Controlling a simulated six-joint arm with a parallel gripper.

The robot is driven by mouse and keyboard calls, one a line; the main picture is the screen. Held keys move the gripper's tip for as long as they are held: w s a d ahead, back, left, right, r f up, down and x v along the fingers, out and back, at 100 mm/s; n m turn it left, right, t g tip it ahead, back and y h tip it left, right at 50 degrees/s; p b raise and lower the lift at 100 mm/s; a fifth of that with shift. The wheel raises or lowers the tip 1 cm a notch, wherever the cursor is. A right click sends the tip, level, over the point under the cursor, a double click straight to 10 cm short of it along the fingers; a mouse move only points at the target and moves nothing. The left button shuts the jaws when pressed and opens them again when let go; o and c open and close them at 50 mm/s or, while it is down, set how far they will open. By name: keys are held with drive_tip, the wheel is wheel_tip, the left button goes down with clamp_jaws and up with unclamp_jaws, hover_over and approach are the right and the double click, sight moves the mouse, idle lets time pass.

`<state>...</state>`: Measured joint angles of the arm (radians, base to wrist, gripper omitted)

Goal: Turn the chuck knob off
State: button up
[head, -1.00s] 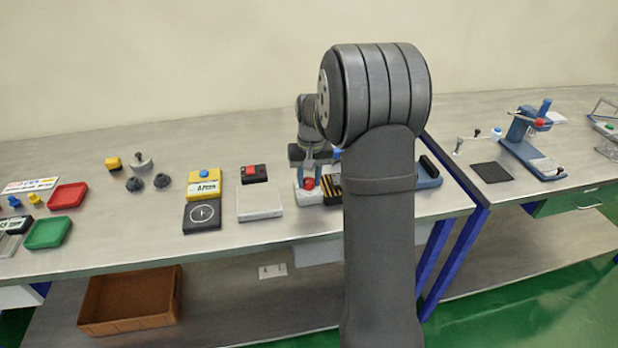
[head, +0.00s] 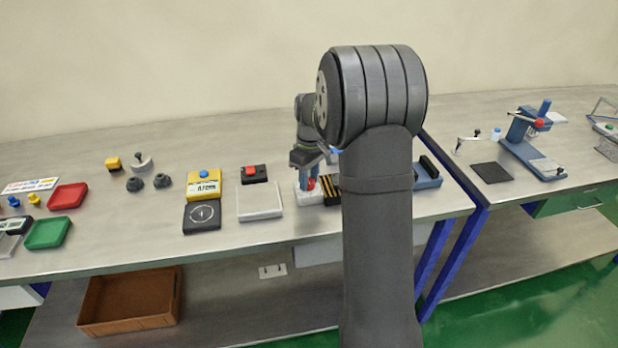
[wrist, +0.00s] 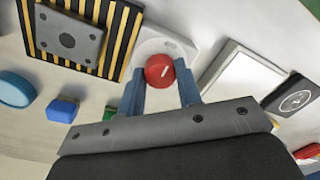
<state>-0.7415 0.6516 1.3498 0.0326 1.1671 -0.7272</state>
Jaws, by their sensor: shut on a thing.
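The chuck knob (wrist: 157,73) is round and red with a short white mark on its face, which lies slanted in the wrist view. It sits on a pale base plate (wrist: 172,39). In the head view the red knob (head: 311,184) shows low between my blue fingers, partly hidden. My gripper (wrist: 160,80) has one blue finger on each side of the knob and is shut on it. In the head view my gripper (head: 308,171) stands over the pale base with its wrist tilted.
A black-and-yellow striped plate with a grey block (wrist: 68,40) stands close beside the base. A white plate (head: 260,201), a black box with a red button (head: 254,174) and a yellow meter (head: 204,185) stand to the left. My own arm hides the bench behind it.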

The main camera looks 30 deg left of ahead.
sight(311, 179)
idle(0.5)
drive_tip(key=o, duration=1)
drive_tip(key=shift+c, duration=0.2)
wheel_tip(311, 179, up, 18)
drive_tip(key=shift+w+f, duration=0.25)
drive_tip(key=shift+w, duration=0.1)
drive_tip(key=shift+f, duration=0.15)
drive_tip(key=f, duration=1.7)
drive_tip(key=shift+s+f, duration=0.1)
drive_tip(key=shift+s, duration=0.25)
